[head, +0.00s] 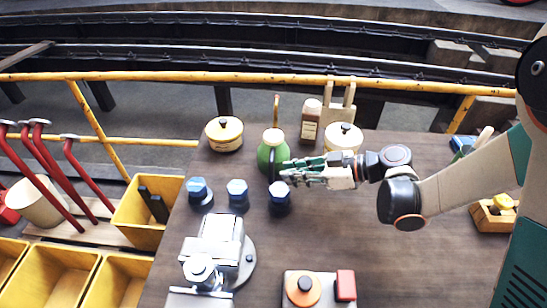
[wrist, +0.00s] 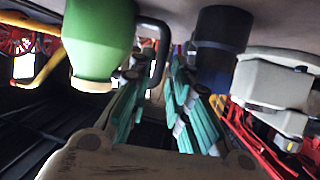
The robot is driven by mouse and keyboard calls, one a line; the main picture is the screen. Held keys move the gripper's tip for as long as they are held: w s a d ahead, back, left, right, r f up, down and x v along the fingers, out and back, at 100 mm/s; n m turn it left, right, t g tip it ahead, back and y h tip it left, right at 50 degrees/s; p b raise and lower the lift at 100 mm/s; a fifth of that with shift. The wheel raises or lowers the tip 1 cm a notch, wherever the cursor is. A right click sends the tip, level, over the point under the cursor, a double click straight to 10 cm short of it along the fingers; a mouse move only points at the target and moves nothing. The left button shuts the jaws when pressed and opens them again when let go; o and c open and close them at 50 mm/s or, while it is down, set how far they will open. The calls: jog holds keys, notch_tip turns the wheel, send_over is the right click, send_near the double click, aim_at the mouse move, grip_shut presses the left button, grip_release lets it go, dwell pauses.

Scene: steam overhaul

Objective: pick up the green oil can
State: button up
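The green oil can (head: 268,153) stands upright on the workbench, with a cream collar and a thin spout pointing up. In the wrist view the green oil can (wrist: 98,38) looks upside down at upper left, its black loop handle (wrist: 162,32) beside it. My gripper (head: 284,172) reaches in from the right, low beside the can. In the wrist view my gripper (wrist: 153,78) has its teal fingers apart, with part of the handle showing between or just beyond the tips. I cannot tell whether either finger touches the handle.
Blue-topped dark pieces (head: 238,194) stand just in front of the can. A metal vise (head: 216,245) is at front left. The bench (head: 420,265) is clear at front right.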

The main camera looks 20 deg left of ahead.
aim_at(276, 174)
jog(key=b+x, duration=0.2)
jog(key=x, duration=0.3)
jog(key=shift+s+a+f, duration=0.1)
jog(key=shift+f, duration=0.05)
grip_shut()
